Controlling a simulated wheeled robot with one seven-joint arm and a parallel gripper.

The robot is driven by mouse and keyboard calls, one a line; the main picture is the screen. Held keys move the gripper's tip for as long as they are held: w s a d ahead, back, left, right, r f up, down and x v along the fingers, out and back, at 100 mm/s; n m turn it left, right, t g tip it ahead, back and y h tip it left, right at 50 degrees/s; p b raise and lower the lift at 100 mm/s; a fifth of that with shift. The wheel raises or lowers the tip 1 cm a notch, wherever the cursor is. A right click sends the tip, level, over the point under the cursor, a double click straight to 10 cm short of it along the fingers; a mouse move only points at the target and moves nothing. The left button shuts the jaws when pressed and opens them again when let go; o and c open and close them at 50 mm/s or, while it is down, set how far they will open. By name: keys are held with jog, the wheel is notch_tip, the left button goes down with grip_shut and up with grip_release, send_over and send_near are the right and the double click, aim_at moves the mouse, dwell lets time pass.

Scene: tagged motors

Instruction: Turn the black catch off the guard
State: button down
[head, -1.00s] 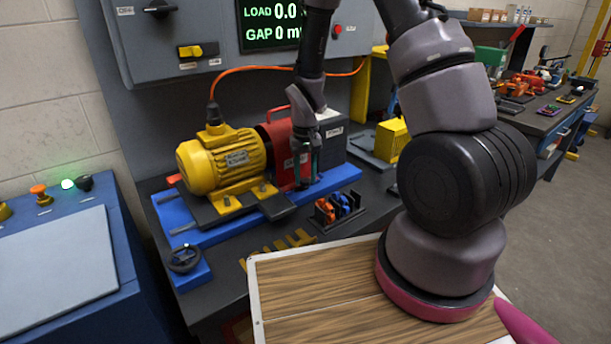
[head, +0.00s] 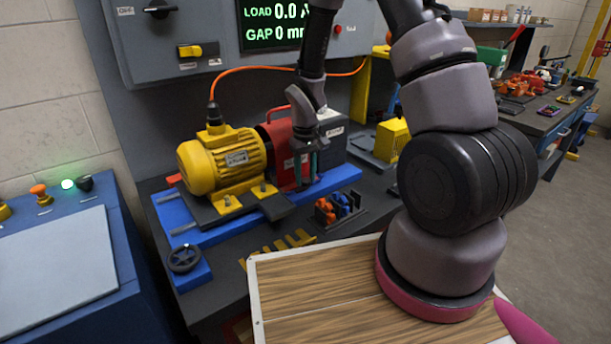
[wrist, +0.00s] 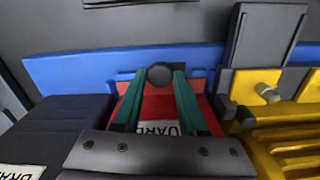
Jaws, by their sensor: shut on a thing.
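The red guard (head: 279,140) stands between the yellow motor (head: 230,160) and a dark grey block (head: 331,134) on the blue base. In the wrist view the red guard (wrist: 160,107) lies below my gripper, with part of its label showing between the fingers. The black catch (wrist: 159,75) is a round dark knob between the fingertips, at the guard's edge near the blue base. My gripper (head: 306,170) points down at the guard's front. In the wrist view its green fingers (wrist: 159,78) are shut on the catch from both sides.
A blue base rail (head: 340,178) runs under the machine. A small holder with orange and blue tools (head: 338,208) stands on the bench in front. An orange cable (head: 270,69) arches behind my gripper. A handwheel (head: 184,259) is at the front left.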

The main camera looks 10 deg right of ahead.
jog(key=c, duration=0.7)
grip_release()
jog(key=shift+c, duration=0.2)
notch_tip(320, 180, up, 11)
notch_tip(320, 180, up, 17)
jog(key=m+t+y, duration=0.1)
jog(key=m+t, duration=0.2)
jog(key=m, duration=0.1)
send_over(306, 179)
jog(key=s+d, duration=0.4)
jog(key=s, duration=0.2)
jog(key=s+d+r+m+t+y, duration=0.1)
jog(key=s+d+r+m+t, duration=0.1)
jog(key=s+r, duration=0.8)
jog(key=shift+s+r+m+t, duration=0.2)
jog(key=shift+s+m+t, duration=0.3)
jog(key=shift+s+t, duration=0.6)
